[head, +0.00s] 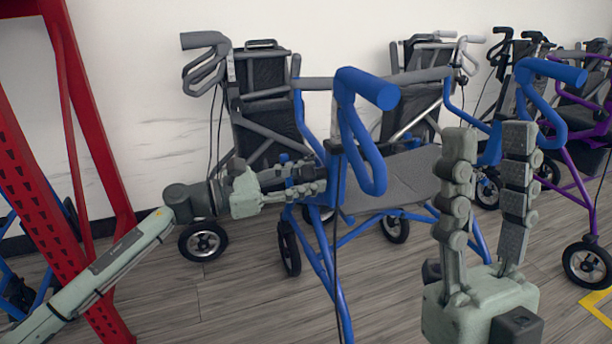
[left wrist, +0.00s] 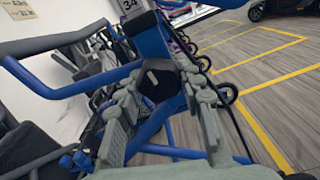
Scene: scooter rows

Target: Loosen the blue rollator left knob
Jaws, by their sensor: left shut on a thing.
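The blue rollator (head: 360,125) stands in the middle of the head view, with blue handles and a grey seat (head: 405,178). My left gripper (head: 318,180) reaches in from the left, to the upright below its nearer handle. In the left wrist view, the left gripper (left wrist: 160,88) has its fingers on either side of a dark knob (left wrist: 158,78) with a pale mark, closed on it against the blue frame (left wrist: 150,45). The fingers mostly hide the knob in the head view. My right gripper (head: 488,140) points up at the right, fingers apart and empty.
A red upright rack (head: 95,130) stands at the left beside my left arm. A grey rollator (head: 262,100) stands behind by the white wall, and a purple one (head: 570,160) at the far right. Bare floor (head: 240,300) lies in front; yellow floor lines (left wrist: 262,130) show in the wrist view.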

